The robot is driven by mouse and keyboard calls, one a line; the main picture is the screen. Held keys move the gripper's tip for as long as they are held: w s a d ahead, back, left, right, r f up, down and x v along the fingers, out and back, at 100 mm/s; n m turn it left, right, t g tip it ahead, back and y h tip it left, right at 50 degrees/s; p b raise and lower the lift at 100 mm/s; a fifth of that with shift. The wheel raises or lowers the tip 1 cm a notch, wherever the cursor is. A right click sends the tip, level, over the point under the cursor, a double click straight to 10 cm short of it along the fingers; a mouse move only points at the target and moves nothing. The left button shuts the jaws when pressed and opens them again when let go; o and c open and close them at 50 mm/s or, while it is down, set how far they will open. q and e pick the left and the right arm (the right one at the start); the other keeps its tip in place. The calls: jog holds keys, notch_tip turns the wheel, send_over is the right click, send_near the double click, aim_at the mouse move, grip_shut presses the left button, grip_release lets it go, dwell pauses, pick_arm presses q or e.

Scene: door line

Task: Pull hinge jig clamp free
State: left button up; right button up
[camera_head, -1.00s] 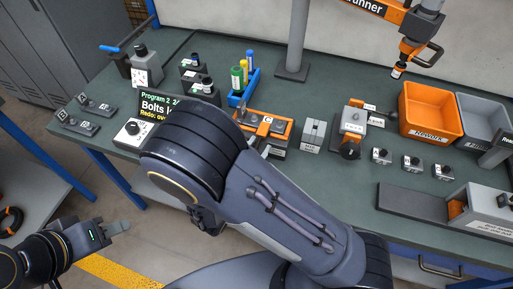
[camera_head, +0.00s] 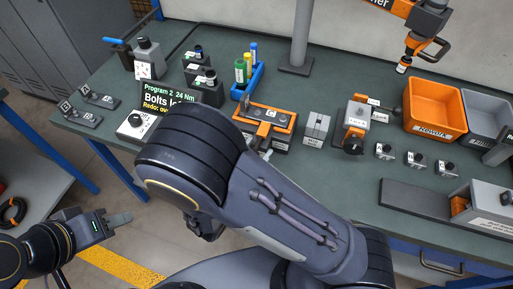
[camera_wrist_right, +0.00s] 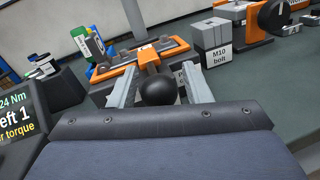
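The hinge jig (camera_head: 272,124) is an orange and dark grey fixture on the green bench, with an orange clamp on top. In the right wrist view the orange clamp arm (camera_wrist_right: 149,56) points toward me and ends in a round black knob (camera_wrist_right: 158,90). My right gripper (camera_wrist_right: 158,92) is open, with its two grey fingers on either side of the knob and visible gaps between. In the head view my right forearm hides most of that gripper; a fingertip shows at the jig's front edge. My left gripper (camera_head: 122,218) is off the bench at lower left; its finger gap is unclear.
A grey M10 bolt block (camera_head: 317,129) stands right of the jig, then an orange-and-grey clamp fixture (camera_head: 355,125). Orange (camera_head: 436,128) and grey bins stand at right. A torque display (camera_head: 168,108) and a blue marker holder (camera_head: 247,88) are left and behind. An orange tool hangs above.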

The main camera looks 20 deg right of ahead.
jog(key=shift+o, duration=0.5)
jog(key=b+v, duration=0.1)
jog(key=v, duration=0.6)
jog(key=shift+s+a, duration=0.25)
jog(key=shift+a, duration=0.05)
